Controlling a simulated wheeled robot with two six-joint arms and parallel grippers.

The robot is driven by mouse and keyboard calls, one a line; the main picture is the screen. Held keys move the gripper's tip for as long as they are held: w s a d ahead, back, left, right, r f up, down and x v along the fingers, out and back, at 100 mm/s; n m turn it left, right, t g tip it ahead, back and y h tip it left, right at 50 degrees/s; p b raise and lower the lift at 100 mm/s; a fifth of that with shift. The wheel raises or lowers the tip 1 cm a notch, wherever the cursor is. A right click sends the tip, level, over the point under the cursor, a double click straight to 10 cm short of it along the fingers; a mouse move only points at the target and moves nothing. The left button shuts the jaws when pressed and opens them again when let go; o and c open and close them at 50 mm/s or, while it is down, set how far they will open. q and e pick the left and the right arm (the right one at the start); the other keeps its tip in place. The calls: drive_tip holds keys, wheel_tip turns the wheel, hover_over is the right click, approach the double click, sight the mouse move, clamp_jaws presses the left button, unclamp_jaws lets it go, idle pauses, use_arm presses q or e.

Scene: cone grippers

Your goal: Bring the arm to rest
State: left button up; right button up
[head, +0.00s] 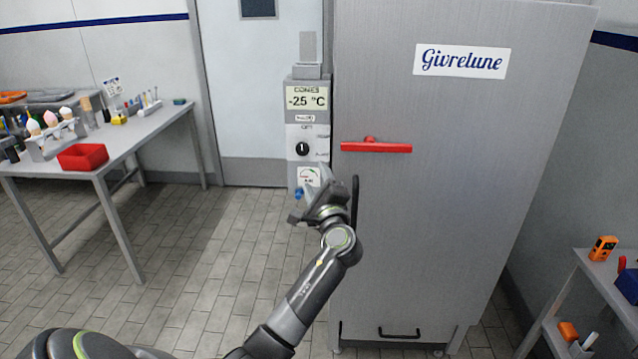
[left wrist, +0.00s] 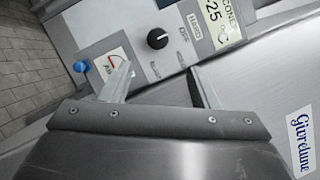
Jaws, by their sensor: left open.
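My left gripper (head: 318,180) is raised in front of the lower part of a grey control panel (head: 307,130), beside the left edge of a tall grey cabinet (head: 450,220). In the left wrist view the gripper (left wrist: 160,84) has its two fingers spread apart with nothing between them. The panel's black knob (left wrist: 157,38) lies just beyond the fingers, and I cannot tell the exact gap. A gauge label (left wrist: 112,60) and a blue knob (left wrist: 80,67) are near the left finger. My right gripper is in neither view.
The cabinet has a red handle (head: 376,148) and a black upright handle (head: 355,200) close to my gripper. A table (head: 128,145) with cones in a rack and a red tray (head: 82,156) stands left. A small shelf (head: 598,268) stands right. Tiled floor (head: 200,265) is clear.

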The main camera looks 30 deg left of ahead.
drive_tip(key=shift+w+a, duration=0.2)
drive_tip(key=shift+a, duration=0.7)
